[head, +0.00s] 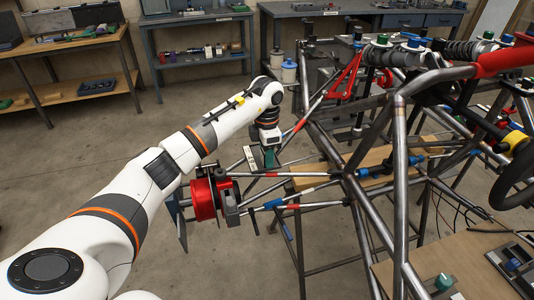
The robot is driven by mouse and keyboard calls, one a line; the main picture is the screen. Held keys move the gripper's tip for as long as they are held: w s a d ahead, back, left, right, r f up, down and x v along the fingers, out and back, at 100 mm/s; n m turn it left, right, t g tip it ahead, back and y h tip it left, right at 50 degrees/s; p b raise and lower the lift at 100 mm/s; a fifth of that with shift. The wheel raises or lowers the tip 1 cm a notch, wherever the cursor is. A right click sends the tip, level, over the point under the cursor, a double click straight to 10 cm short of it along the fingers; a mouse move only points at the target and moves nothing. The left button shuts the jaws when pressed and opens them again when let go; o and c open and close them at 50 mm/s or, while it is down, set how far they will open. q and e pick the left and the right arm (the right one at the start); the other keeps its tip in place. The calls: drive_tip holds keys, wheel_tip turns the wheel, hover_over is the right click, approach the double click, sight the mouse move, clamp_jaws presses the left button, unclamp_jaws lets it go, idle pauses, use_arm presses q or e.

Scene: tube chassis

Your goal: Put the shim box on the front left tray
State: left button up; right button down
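My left gripper (268,158) points down at the end of the white arm, beside the front suspension rods of the tube chassis (400,150). A small dark green shape shows at its fingers. I cannot tell whether this is the shim box held there or part of the gripper, nor whether the fingers are open or shut. I cannot pick out the shim box for certain. No tray here is clearly the front left one. A dark tray (507,262) with a green piece lies on the wooden table at the lower right. My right gripper is out of view.
A red wheel hub (205,198) sits beneath my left forearm, with rods running to the chassis. A wooden bench (68,45) and a grey shelf unit (200,62) stand at the back. The floor between them and the chassis is clear.

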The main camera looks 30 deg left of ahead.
use_arm(q)
drive_tip(key=shift+o, duration=0.3)
drive_tip(key=shift+f, duration=0.2)
drive_tip(key=shift+d, duration=0.1)
drive_tip(key=shift+s, duration=0.1)
drive_tip(key=shift+r, duration=0.5)
wheel_tip(320, 180, up, 12)
drive_tip(key=shift+f+b, duration=0.15)
drive_tip(key=shift+b, duration=0.3)
